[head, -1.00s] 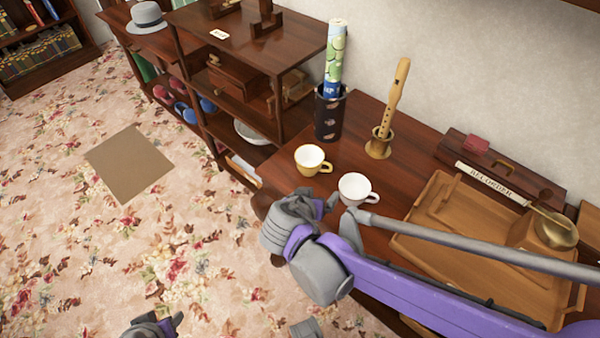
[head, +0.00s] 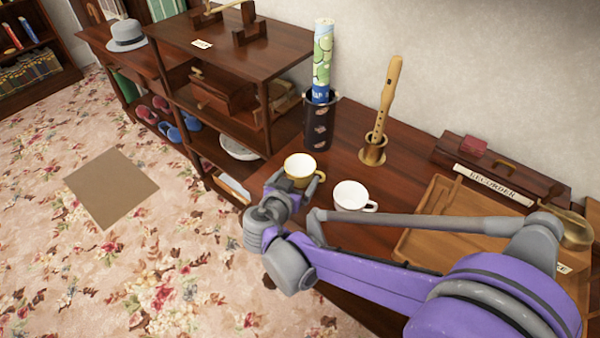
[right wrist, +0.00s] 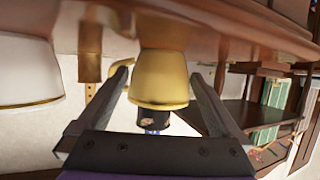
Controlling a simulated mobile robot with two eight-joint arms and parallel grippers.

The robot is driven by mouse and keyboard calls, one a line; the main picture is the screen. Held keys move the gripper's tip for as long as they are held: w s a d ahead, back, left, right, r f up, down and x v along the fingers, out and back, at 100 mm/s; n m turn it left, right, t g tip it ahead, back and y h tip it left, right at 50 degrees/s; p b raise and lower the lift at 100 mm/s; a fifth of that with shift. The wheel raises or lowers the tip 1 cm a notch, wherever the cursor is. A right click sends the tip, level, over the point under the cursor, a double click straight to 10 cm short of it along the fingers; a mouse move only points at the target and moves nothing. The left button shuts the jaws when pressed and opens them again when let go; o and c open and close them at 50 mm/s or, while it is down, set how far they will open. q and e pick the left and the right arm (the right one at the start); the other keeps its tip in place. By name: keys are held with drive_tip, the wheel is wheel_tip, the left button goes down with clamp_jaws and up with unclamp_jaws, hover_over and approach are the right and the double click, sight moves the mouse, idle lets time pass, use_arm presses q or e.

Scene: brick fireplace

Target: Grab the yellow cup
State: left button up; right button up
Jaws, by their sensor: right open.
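The yellow cup (head: 301,168) stands upright on the dark wooden table, with a white inside and a handle on its right. My right gripper (head: 296,184) is at its near side, with a finger on either side of the cup's near part. In the right wrist view, which looks upside down, the yellow cup (right wrist: 160,80) sits between the two open fingers (right wrist: 158,98). I see a gap on each side, so the fingers look apart from it. My left gripper is not in view.
A white cup (head: 351,197) stands close to the right of the yellow cup. Behind are a dark cylinder (head: 318,125) with a rolled paper and a recorder (head: 386,100) on a stand. A wooden tray (head: 425,228) lies to the right. A shelf unit (head: 225,60) is left.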

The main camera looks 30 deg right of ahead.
drive_tip(key=x, duration=0.3)
drive_tip(key=shift+a, duration=0.1)
drive_tip(key=c, duration=1.1)
drive_tip(key=shift+r, duration=0.1)
